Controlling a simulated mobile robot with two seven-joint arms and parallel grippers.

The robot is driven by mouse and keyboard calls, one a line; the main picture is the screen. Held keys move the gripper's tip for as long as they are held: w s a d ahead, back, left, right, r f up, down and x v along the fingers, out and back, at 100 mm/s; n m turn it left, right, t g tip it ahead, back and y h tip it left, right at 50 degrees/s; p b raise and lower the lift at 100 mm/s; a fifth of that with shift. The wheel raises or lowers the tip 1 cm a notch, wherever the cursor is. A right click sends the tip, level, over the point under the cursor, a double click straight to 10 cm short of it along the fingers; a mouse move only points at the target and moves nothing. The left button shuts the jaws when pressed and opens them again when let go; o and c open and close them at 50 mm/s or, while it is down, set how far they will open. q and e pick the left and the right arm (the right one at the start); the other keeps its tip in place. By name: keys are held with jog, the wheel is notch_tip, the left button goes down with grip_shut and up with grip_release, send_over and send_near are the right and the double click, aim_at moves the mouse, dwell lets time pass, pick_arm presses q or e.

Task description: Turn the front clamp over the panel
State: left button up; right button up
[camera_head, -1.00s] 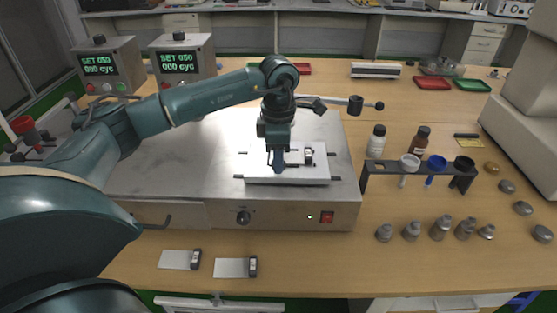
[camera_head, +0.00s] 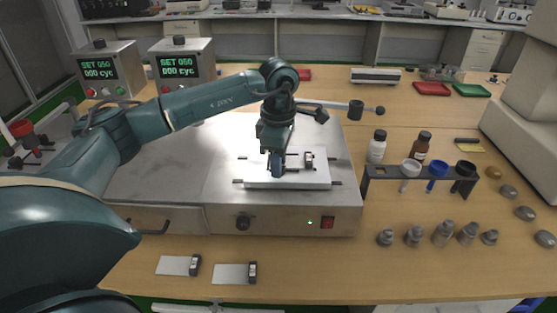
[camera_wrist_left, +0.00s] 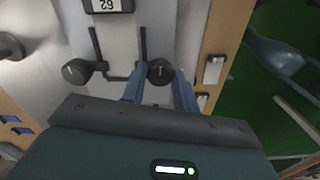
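The front clamp (camera_wrist_left: 160,72) has a round knob and a thin bar lying lengthwise along the panel's edge. The rear clamp (camera_wrist_left: 77,72) has a similar knob and bar. My left gripper (camera_wrist_left: 160,88) is open, its blue fingers apart on both sides of the front knob; contact cannot be told. In the head view my left gripper (camera_head: 277,167) points down at the white fixture plate (camera_head: 315,181) and hides part of the clamps. My right gripper is not seen.
The plate sits on a metal test box (camera_head: 190,180) with a red switch (camera_head: 327,222) and a green light. Two loose panels (camera_head: 174,265) lie in front. A vial rack (camera_head: 420,172), bottles and several metal weights stand right. Two counter boxes (camera_head: 181,65) stand behind.

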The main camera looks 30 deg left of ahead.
pick_arm(q)
jog(key=o, duration=0.4)
jog(key=shift+r, duration=0.1)
notch_tip(320, 180, up, 13)
dwell(0.4)
dwell(0.5)
